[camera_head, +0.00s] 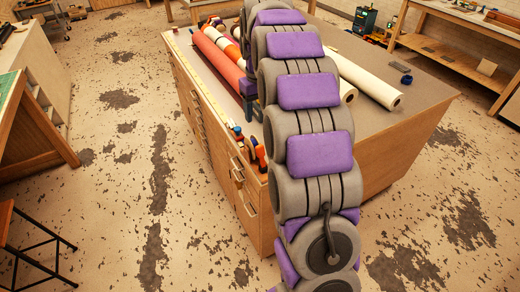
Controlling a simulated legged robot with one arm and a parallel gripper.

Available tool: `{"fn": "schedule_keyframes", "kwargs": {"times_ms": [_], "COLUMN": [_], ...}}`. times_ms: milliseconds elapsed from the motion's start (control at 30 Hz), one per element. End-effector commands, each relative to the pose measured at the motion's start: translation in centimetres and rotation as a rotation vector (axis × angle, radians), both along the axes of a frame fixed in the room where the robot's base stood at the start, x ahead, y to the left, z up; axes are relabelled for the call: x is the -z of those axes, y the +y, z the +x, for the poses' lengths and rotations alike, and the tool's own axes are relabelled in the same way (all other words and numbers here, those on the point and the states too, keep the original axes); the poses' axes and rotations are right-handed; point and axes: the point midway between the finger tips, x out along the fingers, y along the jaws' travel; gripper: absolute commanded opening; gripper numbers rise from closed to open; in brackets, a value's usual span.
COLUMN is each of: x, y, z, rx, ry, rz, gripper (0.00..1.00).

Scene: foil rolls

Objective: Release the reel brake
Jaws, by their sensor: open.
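My grey arm with purple pads runs up the middle of the view and hides the centre of the workbench (424,120). What appears to be my gripper (252,108) shows only partly at the arm's left side, over the left part of the bench top. It is open, and I see nothing held in it. A red roll (217,60) and a red-and-white roll lie to its upper left. White rolls (368,82) lie to the right of the arm. I cannot make out a reel brake; it may be hidden behind my arm or too small to tell.
Orange-handled tools (260,157) and small coloured items (238,133) lie near the bench's left edge. A small dark object (407,79) sits on its right side. A green-topped table (28,130) and a stool stand left. Shelved benches stand upper right. Scuffed floor is open on both sides.

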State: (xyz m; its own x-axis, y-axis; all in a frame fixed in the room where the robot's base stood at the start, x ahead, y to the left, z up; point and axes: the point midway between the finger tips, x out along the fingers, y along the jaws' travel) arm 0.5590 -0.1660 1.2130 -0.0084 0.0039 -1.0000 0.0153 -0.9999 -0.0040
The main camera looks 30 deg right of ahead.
Motion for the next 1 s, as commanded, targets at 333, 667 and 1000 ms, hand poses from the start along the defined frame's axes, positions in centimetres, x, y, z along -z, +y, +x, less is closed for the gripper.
{"fn": "schedule_keyframes", "kwargs": {"times_ms": [333,667,1000], "x": [2.0,8.3,14.8], "y": [-1.2,-1.1,-1.2], "z": [1.1,1.1,1.0], "rx": [0.0,0.0,0.001], "ry": [-0.004,-0.002,-0.003], "rz": [-0.002,-0.001,-0.002], "gripper": [0.6,0.6,0.6]}}
